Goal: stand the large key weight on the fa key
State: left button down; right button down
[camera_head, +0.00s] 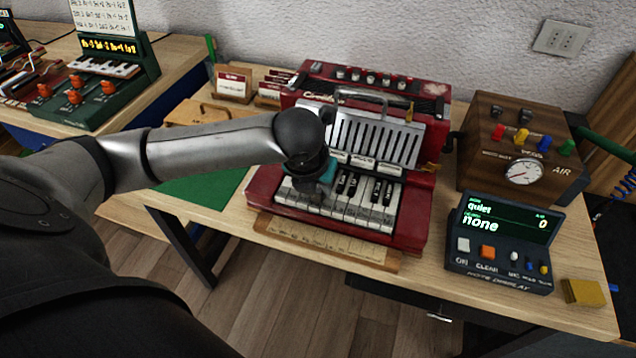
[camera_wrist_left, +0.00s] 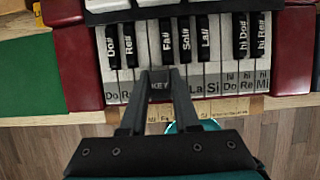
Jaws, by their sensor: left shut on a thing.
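My left gripper (camera_wrist_left: 160,85) is shut on the large key weight (camera_wrist_left: 159,86), a grey piece marked "KEY" between the fingers. In the left wrist view the weight lies over the front of the fa key (camera_wrist_left: 154,45), the white key just left of the Fa# key (camera_wrist_left: 167,42). The fingers cover the mi, fa and sol labels. I cannot tell whether the weight touches the key. In the head view my left gripper (camera_head: 318,190) points down over the left half of the keyboard (camera_head: 365,212); the weight is not clearly visible there. My right gripper is not in view.
The red accordion-like instrument (camera_head: 420,215) has a grille panel (camera_head: 375,138) standing behind the keys. A display (camera_head: 505,225) at the right reads "quiet", "none" and 0. A wooden air box (camera_head: 520,150) stands behind it. A wooden strip (camera_head: 320,242) lies along the front.

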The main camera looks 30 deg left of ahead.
pick_arm(q)
jog(key=shift+f, duration=0.1)
jog(key=c, duration=0.6)
grip_release()
jog(key=shift+o, duration=0.2)
jog(key=p+v, duration=0.5)
jog(key=v, duration=1)
jog(key=shift+p, duration=0.4)
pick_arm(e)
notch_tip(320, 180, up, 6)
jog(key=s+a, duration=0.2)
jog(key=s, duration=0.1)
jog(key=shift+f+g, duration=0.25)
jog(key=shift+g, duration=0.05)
